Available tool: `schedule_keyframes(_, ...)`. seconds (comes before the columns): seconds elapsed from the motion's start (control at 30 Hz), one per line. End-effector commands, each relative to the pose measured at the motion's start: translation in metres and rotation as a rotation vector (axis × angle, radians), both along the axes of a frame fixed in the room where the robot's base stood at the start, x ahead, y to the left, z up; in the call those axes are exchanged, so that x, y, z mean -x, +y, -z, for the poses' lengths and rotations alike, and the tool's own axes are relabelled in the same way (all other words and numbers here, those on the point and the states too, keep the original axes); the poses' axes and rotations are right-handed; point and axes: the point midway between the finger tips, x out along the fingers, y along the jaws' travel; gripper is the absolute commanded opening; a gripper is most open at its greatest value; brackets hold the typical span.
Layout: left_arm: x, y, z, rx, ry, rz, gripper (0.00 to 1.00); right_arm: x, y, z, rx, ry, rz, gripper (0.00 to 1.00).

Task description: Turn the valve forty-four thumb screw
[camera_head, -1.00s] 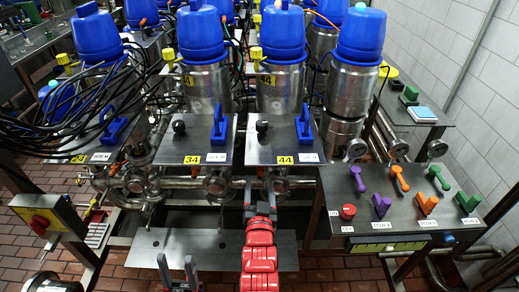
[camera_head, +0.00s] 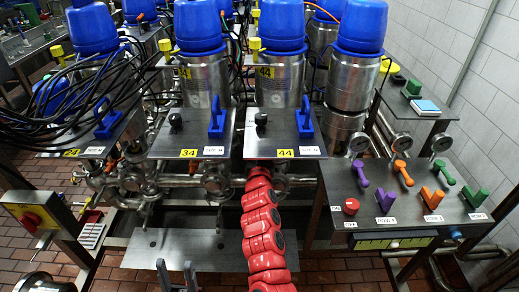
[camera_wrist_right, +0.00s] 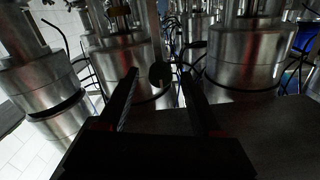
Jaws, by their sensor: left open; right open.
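The valve forty-four plate (camera_head: 254,143) has a yellow 44 label (camera_head: 285,153), a black knob (camera_head: 261,119) and a blue handle (camera_head: 304,120) on top. My right arm, red, reaches to its front edge; the gripper is hidden beyond it in the head view. In the right wrist view my right gripper (camera_wrist_right: 156,78) is open. A small round black knob (camera_wrist_right: 160,74) shows between its fingertips; it may be the thumb screw, and I cannot tell if they touch. My left gripper (camera_head: 175,272) is open and empty at the bottom of the head view.
The neighbouring valve plate (camera_head: 165,143) is left of plate forty-four. A control panel (camera_head: 385,205) with coloured switches and a red button (camera_head: 351,205) stands at right. Pipes and a grey lower plate (camera_head: 180,250) lie below the valves. Steel cylinders (camera_wrist_right: 240,55) fill the wrist view.

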Motion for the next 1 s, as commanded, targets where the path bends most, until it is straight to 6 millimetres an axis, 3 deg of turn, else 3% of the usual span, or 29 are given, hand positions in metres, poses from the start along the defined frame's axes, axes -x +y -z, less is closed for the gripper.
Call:
schedule_keyframes(0.27,0.0000,0.0000,0.0004,0.000,0.000,0.000,0.50,-0.0013,-0.0001,-0.0003,0.000,0.000,0.000,0.67)
schedule_keyframes(0.67,0.0000,0.0000,0.0004,0.000,0.000,0.000,0.50,-0.0012,0.0000,-0.0004,0.000,-0.001,0.000,0.00)
schedule_keyframes(1.0,0.0000,0.0000,0.0001,0.000,0.000,0.000,0.50,-0.0010,0.0009,-0.0006,0.022,-0.001,-0.001,0.00)
